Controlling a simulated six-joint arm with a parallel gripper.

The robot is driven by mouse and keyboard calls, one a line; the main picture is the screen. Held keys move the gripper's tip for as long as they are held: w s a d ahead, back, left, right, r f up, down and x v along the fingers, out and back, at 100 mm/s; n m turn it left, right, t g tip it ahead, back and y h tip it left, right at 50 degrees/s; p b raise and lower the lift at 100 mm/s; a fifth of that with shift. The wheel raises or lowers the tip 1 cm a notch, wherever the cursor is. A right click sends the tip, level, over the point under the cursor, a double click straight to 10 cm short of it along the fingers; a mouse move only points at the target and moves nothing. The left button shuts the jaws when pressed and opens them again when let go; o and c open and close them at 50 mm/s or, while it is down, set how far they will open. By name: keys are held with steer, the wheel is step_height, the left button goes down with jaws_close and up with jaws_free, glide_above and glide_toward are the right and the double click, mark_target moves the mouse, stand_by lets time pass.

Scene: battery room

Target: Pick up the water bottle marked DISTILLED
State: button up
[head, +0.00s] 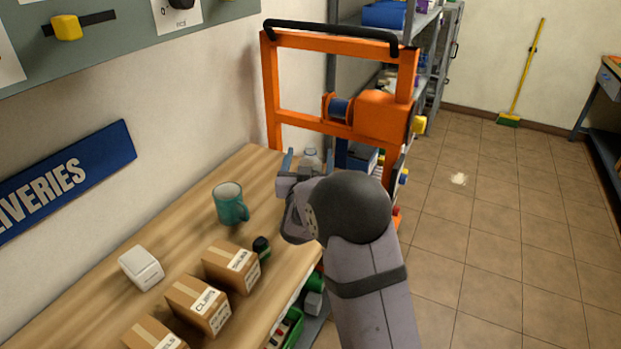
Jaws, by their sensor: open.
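A clear, pale bottle (312,156) shows its top at the far end of the wooden bench, beside the orange frame. Its lower part is hidden behind my gripper and wrist, and no marking on it can be read. My gripper (309,162) is open, with its fingers to the left and right of the bottle in the picture. I cannot tell whether they touch it or how deep between them it is.
The wooden bench (180,240) holds a teal mug (229,204), a white box (141,268), several cardboard boxes (199,304) and a small dark green item (262,247). An orange frame (340,46) stands at the bench's far end. Tiled floor (500,240) lies open at right.

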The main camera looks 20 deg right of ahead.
step_height(320, 180, down, 6)
steer(key=w+d+p, duration=0.1)
steer(key=w, duration=0.1)
steer(key=shift+w, duration=0.15)
steer(key=shift+w+d+f, duration=0.1)
steer(key=shift+w, duration=0.05)
steer(key=shift+p+x, duration=0.8)
steer(key=shift+x, duration=1.55)
steer(key=shift+c, duration=0.2)
steer(key=c, duration=1.3)
steer(key=shift+r, duration=0.3)
step_height(320, 180, up, 10)
steer(key=b, duration=0.1)
steer(key=shift+f+b, duration=0.25)
steer(key=shift+b, duration=0.15)
